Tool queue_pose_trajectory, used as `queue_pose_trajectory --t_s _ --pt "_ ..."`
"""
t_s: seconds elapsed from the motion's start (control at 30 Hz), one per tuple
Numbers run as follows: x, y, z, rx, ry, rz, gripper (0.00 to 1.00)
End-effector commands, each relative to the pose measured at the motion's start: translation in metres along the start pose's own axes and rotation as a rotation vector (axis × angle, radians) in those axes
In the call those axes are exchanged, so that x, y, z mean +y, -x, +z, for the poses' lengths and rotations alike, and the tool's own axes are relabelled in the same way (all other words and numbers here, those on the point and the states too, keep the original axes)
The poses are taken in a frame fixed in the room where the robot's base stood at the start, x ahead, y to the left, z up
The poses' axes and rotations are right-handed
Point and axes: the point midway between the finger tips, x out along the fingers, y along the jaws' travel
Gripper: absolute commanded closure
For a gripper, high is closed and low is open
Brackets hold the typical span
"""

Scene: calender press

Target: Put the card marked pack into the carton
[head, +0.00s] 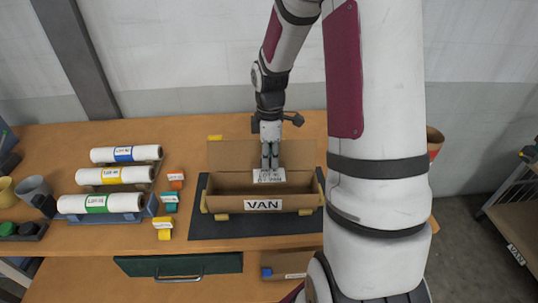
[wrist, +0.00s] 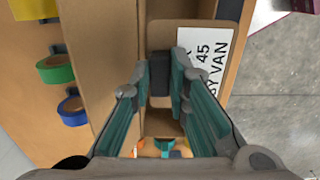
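The open brown carton (head: 228,203), labelled VAN on its front, stands on a dark mat. My gripper (head: 270,166) points down over the carton. The white-faced card (head: 269,177) shows just below its fingertips; the small print is hard to read from the head. In the wrist view the card (wrist: 210,55) reads "45" and "BY VAN", with part of its text cut off. There the fingers (wrist: 160,80) close on a dark block that appears to belong to the card. The card overlaps the carton opening; its height relative to the rim is unclear.
Labelled white rolls (head: 120,175) lie on racks at the left. Coloured rings (wrist: 72,110) stand beyond the carton. My arm hides the right of the bench. A shelf (head: 515,215) is at far right.

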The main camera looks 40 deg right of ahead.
Motion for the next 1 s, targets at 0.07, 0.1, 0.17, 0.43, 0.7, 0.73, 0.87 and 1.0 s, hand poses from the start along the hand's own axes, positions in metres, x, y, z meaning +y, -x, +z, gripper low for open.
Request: queue_pose_trajectory --t_s 0.07,0.1,0.17,0.43,0.7,0.73,0.87,1.0 --pt "0.000 0.000 0.000 0.000 0.000 0.000 0.66" --pt "0.000 0.000 0.000 0.000 0.000 0.000 0.61" --pt "0.000 0.000 0.000 0.000 0.000 0.000 0.61" --pt "0.000 0.002 0.000 0.000 0.000 0.001 0.61" --pt "0.002 0.041 0.000 0.001 0.000 0.006 0.61" --pt "0.002 0.048 0.000 0.001 0.000 0.008 0.61" --pt "0.002 0.074 0.000 0.000 -0.001 0.006 0.61" --pt "0.001 0.098 0.000 0.001 0.000 0.004 0.61"
